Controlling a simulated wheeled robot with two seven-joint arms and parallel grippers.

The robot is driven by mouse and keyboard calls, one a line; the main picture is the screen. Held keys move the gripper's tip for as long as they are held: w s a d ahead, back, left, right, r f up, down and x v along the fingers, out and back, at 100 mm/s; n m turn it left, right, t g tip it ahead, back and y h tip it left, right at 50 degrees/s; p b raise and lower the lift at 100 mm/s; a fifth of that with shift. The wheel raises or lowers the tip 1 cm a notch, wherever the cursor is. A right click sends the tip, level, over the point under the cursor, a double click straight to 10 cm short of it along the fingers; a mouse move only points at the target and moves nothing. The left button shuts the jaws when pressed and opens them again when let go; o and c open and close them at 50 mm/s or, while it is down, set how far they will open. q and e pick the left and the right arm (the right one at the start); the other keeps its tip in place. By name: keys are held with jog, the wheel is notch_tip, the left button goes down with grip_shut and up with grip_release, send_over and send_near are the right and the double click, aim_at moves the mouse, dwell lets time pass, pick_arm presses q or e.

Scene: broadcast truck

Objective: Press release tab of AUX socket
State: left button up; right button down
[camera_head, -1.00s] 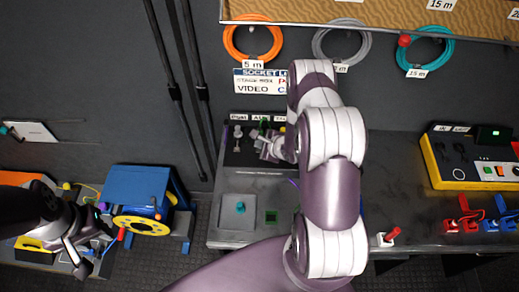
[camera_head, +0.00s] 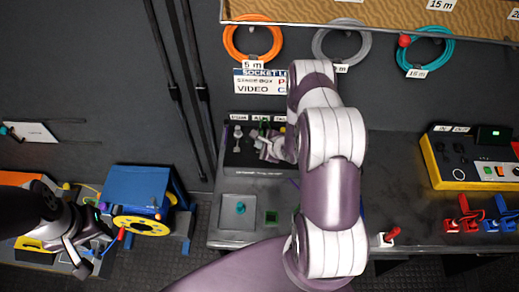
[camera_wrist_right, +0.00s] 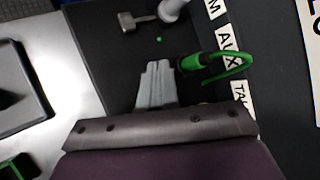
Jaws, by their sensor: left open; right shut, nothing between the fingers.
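The socket panel (camera_head: 240,158) stands on the grey desk under small white labels. The AUX label (camera_wrist_right: 229,49) sits beside a green plug (camera_wrist_right: 195,62) with a looped green cable in the right wrist view. My right gripper (camera_wrist_right: 157,68) is shut and empty, with its tips just beside the green plug; I cannot tell whether they touch anything. In the head view my right gripper (camera_head: 266,145) is over the panel and partly hides it. My left gripper (camera_head: 82,254) is open and empty at the lower left.
A grey metal plug (camera_wrist_right: 127,22) and a tiny green spot (camera_wrist_right: 159,39) lie beyond my right fingertips. A tray (camera_head: 222,211) with a teal knob is in front of the panel. A yellow-edged box (camera_head: 434,166) stands right.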

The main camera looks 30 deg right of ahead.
dwell(0.4)
jog(key=shift+f+b, duration=0.3)
jog(key=shift+f, duration=0.15)
